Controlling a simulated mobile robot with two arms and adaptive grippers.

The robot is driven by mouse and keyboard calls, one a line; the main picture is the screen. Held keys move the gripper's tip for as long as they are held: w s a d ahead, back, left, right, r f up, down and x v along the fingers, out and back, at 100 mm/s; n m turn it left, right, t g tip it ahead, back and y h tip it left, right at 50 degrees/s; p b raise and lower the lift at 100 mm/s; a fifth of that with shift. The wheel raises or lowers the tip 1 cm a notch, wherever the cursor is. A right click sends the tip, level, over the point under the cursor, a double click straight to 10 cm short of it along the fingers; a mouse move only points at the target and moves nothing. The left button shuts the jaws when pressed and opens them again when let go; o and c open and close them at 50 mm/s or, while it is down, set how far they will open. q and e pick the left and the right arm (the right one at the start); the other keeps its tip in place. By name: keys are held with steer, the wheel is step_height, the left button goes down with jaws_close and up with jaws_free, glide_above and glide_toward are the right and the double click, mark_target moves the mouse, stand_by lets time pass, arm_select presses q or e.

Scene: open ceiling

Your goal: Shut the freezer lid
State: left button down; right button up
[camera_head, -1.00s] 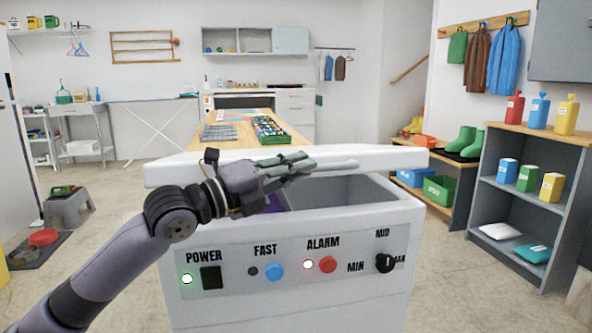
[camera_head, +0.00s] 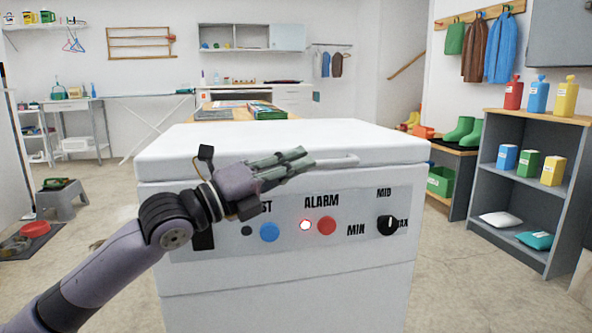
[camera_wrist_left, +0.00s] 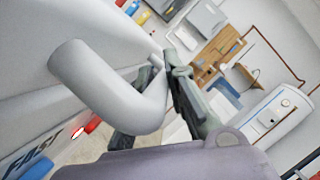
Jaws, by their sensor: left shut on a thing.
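The white freezer (camera_head: 290,270) stands straight in front of me. Its lid (camera_head: 290,140) lies level over the top of the body, and no open gap shows at the front. A light handle (camera_head: 338,161) sticks out at the lid's front edge. My left gripper (camera_head: 285,162) is shut on this handle, which also shows large in the left wrist view (camera_wrist_left: 115,90). My left arm hides the power switch area of the front panel. My right gripper is not in view.
A wooden-topped table (camera_head: 240,113) stands behind the freezer.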

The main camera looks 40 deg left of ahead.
arm_select(q)
steer(key=shift+d+f, duration=0.25)
steer(key=shift+f, duration=0.45)
steer(key=c, duration=2.1)
jaws_free()
steer(key=o, duration=0.4)
steer(key=shift+a+r, duration=0.1)
steer(key=shift+a, duration=0.05)
steer(key=shift+o, duration=0.5)
steer(key=shift+r, duration=0.1)
steer(key=shift+s, duration=0.15)
steer(key=v, duration=1.1)
steer(key=shift+s+a, duration=0.2)
steer(key=shift+s, duration=0.15)
